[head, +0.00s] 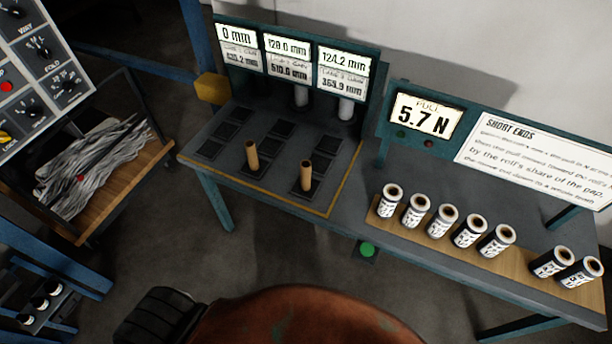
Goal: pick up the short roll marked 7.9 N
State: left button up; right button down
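Several short rolls with dark bodies, white labels and brown core ends stand in a row on a wooden strip (425,238) on the right half of the table. The leftmost roll (389,203) and its near neighbours, such as the middle one (442,221), form one group. After a gap, two more rolls stand at the right end, one (551,263) beside the other (580,273). The labels are too small to read, so I cannot tell which roll is marked 7.9 N. Neither of my grippers is in view.
A display (424,117) reads PULL 5.7 N, beside a SHORT ENDS sign (535,155). Two brown cores (252,156) (306,176) stand on a dark panel (222,135) below three readouts (290,60). A cart (125,185) with grey strips stands left. A green button (367,250) sits at the table's front.

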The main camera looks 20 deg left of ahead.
aim_at(305, 166)
jog(key=u, duration=2.75)
jog(key=i, duration=2.15)
jog(key=z, duration=2.9)
